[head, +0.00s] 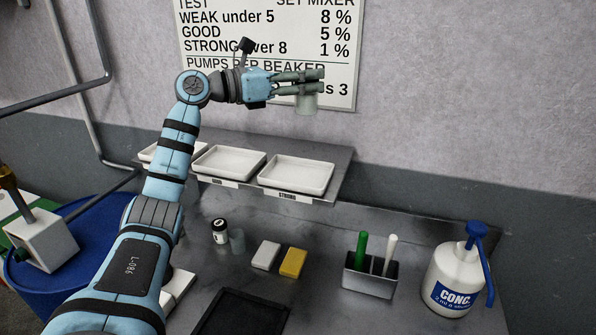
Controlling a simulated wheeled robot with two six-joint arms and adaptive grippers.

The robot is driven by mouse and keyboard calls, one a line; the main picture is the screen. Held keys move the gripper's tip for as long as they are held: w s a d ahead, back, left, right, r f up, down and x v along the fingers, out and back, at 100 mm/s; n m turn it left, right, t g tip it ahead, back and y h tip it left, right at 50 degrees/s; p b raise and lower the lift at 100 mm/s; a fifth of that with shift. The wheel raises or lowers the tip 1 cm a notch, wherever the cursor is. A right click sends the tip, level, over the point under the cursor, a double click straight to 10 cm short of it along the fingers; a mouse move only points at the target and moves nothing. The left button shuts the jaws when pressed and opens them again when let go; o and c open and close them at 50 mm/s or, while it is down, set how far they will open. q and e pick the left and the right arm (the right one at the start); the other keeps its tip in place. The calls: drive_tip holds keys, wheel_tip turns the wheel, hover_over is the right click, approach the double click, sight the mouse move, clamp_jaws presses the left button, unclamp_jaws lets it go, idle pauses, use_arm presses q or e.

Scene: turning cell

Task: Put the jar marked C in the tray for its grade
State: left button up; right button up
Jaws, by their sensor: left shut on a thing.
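My left gripper (318,81) is raised in front of the wall sign, its fingers pointing right. Three shallow white trays stand on a shelf below: a left tray (158,153), partly behind my arm, a middle tray (229,150) and a right tray (297,163). The held jar appears above the right tray, well clear of it. My right gripper is not in view.
The wall sign (270,40) lists WEAK, GOOD and STRONG.

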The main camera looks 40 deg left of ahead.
use_arm(q)
drive_tip(key=a+r, duration=0.1)
drive_tip(key=r, duration=0.1)
drive_tip(key=shift+a+r+n+y, duration=0.3)
drive_tip(key=shift+a, duration=0.05)
drive_tip(key=b, duration=0.4)
hover_over(296, 176)
wheel_tip(296, 176, down, 19)
drive_tip(key=shift+s+d+f, duration=0.1)
drive_tip(key=shift+s+f, duration=0.05)
drive_tip(key=shift+f, duration=0.05)
drive_tip(key=o, duration=1.3)
drive_tip(key=shift+r, duration=0.1)
